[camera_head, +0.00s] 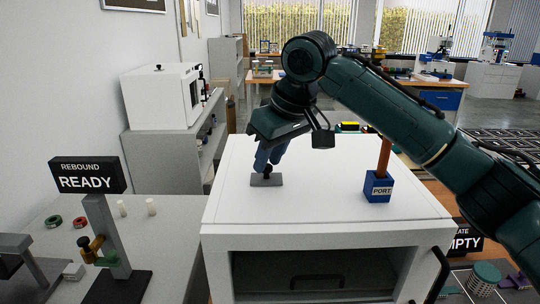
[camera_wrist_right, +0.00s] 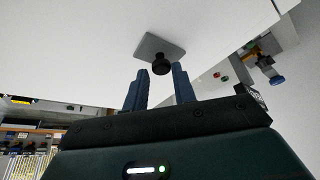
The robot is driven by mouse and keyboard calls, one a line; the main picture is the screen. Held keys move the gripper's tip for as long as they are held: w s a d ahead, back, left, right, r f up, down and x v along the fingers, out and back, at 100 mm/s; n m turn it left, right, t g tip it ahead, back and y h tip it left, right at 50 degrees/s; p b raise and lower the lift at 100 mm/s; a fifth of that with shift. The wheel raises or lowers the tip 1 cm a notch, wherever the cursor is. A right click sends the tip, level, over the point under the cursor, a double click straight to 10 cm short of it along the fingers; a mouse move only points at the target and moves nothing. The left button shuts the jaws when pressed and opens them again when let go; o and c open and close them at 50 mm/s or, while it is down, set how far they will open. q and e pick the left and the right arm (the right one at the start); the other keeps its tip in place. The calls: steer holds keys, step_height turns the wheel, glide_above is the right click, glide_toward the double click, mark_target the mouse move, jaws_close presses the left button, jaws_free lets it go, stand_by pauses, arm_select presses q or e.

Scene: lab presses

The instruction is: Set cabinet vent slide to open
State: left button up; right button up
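The vent slide is a small grey plate (camera_head: 272,181) with a short dark knob (camera_head: 267,171) on the white top of the cabinet (camera_head: 322,213). In the right wrist view the plate (camera_wrist_right: 150,45) and the round black knob (camera_wrist_right: 161,67) show just beyond my fingertips. My right gripper (camera_head: 268,162) points down at the knob from above. Its two blue fingers (camera_wrist_right: 159,74) are apart, with the knob lined up between their tips and nothing clearly held. I cannot tell whether a finger touches the knob. My left gripper is not in view.
A blue PORT block (camera_head: 378,190) with an upright orange-brown rod stands on the cabinet top to the right. A REBOUND READY sign (camera_head: 87,176) and a grey stand are on the left bench. The cabinet top around the slide is otherwise clear.

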steer(key=shift+o, duration=1.4)
steer(key=shift+w+f, duration=0.1)
steer(key=shift+o, duration=0.3)
steer(key=b+v, duration=0.1)
steer(key=v, duration=1.2)
